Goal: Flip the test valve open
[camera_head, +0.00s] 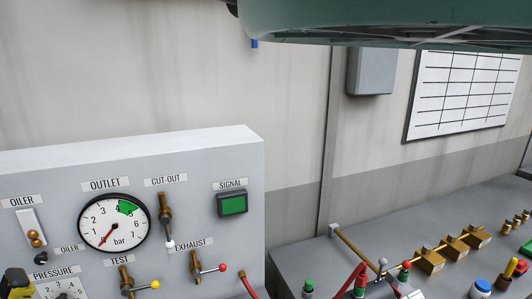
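The test valve (126,281) is a brass valve under the TEST label at the bottom of the grey panel (200,150) in the head view. Its lever points right, nearly level, and ends in a yellow ball (155,285). The pipe below the valve is cut off by the frame edge. I do not see my gripper in this view, so its distance from the valve cannot be told.
The exhaust valve (195,266), with a red-ended lever, sits close right of the test valve. The cut-out valve (165,216) with a white-tipped lever is above. A round gauge (114,223) reads low. The bench (430,215) at right holds brass fittings.

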